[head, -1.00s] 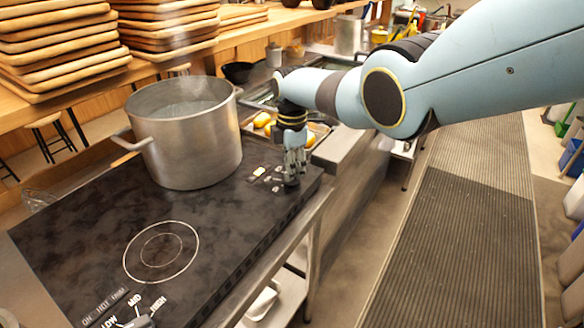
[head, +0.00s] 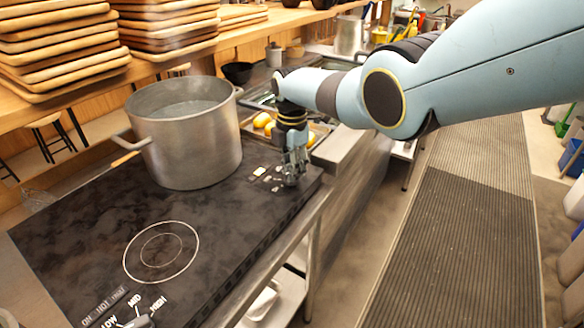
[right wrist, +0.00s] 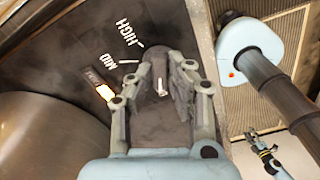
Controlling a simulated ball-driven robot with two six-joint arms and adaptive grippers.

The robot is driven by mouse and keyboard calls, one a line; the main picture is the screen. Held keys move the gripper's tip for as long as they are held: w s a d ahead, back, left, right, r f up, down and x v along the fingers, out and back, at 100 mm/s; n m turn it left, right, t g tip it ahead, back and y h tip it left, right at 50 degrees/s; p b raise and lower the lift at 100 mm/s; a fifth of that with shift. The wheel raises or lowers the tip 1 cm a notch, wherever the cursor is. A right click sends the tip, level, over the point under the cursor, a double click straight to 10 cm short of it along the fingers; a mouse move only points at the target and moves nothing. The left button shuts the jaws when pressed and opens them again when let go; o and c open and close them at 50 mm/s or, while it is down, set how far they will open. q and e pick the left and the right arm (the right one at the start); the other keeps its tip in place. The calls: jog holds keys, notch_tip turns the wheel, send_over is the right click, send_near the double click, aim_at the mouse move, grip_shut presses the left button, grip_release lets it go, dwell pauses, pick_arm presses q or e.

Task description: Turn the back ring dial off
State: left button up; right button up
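The back ring dial (right wrist: 160,88) sits at the stove's far end, and its white mark shows between the fingers of my right gripper (right wrist: 163,75). "MID" and "HIGH" labels lie to its left in the right wrist view. In the head view my right gripper (head: 294,176) points down over this dial and hides most of it. Its fingers are drawn in close on both sides of the dial. A small gripper-like part, perhaps my left gripper (right wrist: 262,150), shows in the right wrist view; its finger state is unclear.
A large metal pot (head: 192,140) stands on the black stove (head: 75,235) beside my right gripper. An empty front ring (head: 161,252) and a front dial (head: 138,322) are nearer. A tray of yellow food (head: 262,121) lies behind.

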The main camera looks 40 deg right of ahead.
jog(key=o, duration=0.4)
jog(key=shift+o, duration=0.2)
notch_tip(320, 180, up, 12)
dwell(0.4)
dwell(0.3)
